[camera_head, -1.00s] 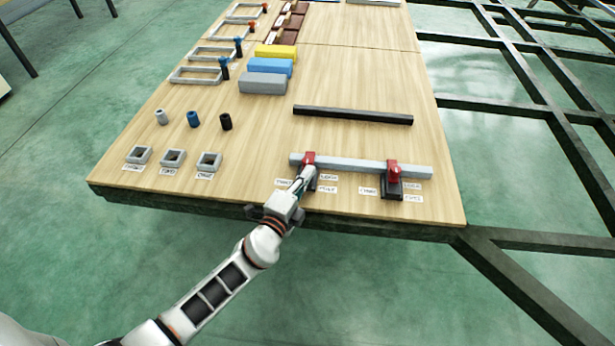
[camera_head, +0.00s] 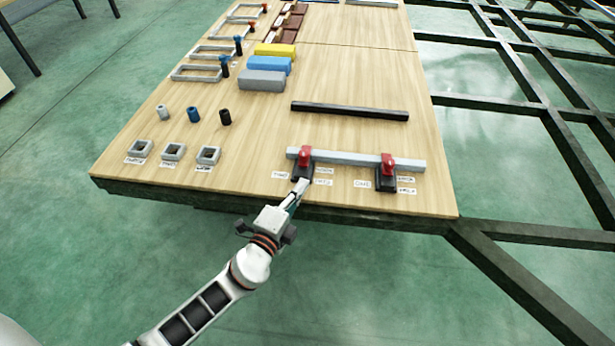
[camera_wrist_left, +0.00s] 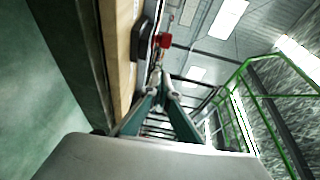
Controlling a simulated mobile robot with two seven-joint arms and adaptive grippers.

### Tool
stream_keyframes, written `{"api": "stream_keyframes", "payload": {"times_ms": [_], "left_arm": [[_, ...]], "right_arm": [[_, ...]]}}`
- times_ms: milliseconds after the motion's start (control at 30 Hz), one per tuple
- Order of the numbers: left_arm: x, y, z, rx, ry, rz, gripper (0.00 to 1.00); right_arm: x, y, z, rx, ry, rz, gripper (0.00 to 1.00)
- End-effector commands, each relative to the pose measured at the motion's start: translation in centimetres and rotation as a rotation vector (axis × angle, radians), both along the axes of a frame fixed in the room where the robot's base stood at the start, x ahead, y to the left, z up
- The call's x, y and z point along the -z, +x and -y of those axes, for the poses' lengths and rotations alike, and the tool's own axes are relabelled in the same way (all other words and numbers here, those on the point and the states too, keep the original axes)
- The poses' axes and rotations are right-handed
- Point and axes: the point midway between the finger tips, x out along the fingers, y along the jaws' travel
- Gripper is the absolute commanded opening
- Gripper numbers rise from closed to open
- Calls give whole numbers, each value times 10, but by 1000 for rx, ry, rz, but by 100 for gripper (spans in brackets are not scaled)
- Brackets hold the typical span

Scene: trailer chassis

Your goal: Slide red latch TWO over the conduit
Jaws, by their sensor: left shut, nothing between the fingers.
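A pale grey conduit (camera_head: 345,158) lies across two black latch bases near the front edge of the table. The left red latch (camera_head: 304,155) and the right red latch (camera_head: 388,163) stand at it; both red parts overlap the conduit in the head view. The small label by the left base seems to read TWO, the right one ONE. My left gripper (camera_head: 301,187) is shut and empty, just in front of the left latch's base. In the left wrist view the shut fingertips (camera_wrist_left: 158,73) point toward a red latch (camera_wrist_left: 163,40), with a gap between. My right gripper is out of view.
A black bar (camera_head: 350,111) lies behind the conduit on the wooden table (camera_head: 260,190). Grey, blue and yellow blocks (camera_head: 268,65), small cylinders (camera_head: 193,115) and square grey holders (camera_head: 173,152) stand to the left. Dark frame beams (camera_head: 530,236) extend right.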

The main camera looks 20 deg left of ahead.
Motion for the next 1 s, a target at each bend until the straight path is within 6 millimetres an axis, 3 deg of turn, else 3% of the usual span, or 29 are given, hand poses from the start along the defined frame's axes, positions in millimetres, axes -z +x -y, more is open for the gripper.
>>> {"api": "stream_keyframes", "payload": {"times_ms": [100,333,1000], "left_arm": [[0,-25,0,2,1,-2,0],[0,-52,-1,1,0,-1,0],[-2,-56,-1,1,-1,1,0]], "right_arm": [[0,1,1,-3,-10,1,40],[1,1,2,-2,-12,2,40],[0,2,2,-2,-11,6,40]]}}
